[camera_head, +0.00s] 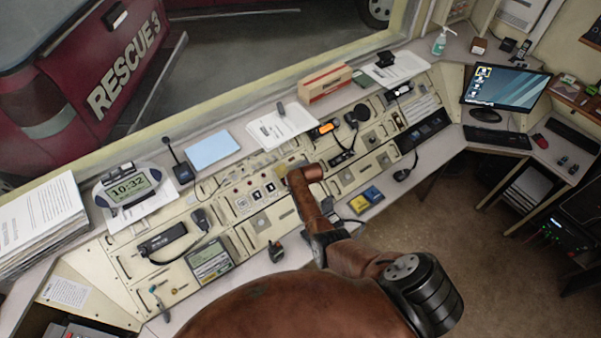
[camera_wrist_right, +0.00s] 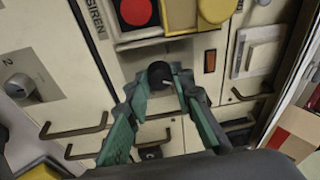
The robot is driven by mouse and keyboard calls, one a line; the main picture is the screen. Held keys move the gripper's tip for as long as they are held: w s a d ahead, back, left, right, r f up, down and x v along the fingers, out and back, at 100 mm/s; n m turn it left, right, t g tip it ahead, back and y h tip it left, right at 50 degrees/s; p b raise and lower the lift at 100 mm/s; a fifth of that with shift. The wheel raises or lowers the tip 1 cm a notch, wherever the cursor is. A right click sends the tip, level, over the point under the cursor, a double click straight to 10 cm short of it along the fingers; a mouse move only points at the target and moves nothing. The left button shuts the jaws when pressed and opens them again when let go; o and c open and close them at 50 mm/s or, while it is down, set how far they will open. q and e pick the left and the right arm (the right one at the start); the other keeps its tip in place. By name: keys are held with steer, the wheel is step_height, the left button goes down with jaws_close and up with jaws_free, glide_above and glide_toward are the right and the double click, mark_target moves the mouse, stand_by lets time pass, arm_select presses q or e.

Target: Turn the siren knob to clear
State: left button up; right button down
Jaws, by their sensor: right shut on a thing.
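The siren knob (camera_wrist_right: 158,72) is a small round black knob with a short white mark pointing to the lower right in the right wrist view. A SIREN label (camera_wrist_right: 97,20) is on the cream panel to its upper left. My right gripper (camera_wrist_right: 162,88) has its green-padded fingers on both sides of the knob, shut on it. In the head view my right arm reaches over the middle of the sloped console (camera_head: 232,208), and its wrist hides the knob and the fingers. My left gripper is in neither view.
A red round button (camera_wrist_right: 135,11) and a yellow one (camera_wrist_right: 216,9) sit just above the knob. Several metal handles, such as one (camera_wrist_right: 75,131) at lower left, stick out of the panel. A numbered grey knob (camera_wrist_right: 19,87) is at the left. A rocker switch (camera_wrist_right: 247,56) is at the right.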

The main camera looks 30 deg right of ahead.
steer(key=m+g+b, duration=0.1)
steer(key=m, duration=0.2)
steer(key=shift+a+m, duration=0.1)
steer(key=shift+m, duration=0.2)
steer(key=shift+m+b, duration=0.75)
steer(key=shift+m, duration=0.45)
steer(key=shift+m+g, duration=0.3)
steer(key=c, duration=1.7)
jaws_free()
steer(key=shift+o, duration=0.2)
steer(key=shift+r, duration=0.1)
steer(key=v, duration=1.2)
steer(key=shift+s, duration=0.1)
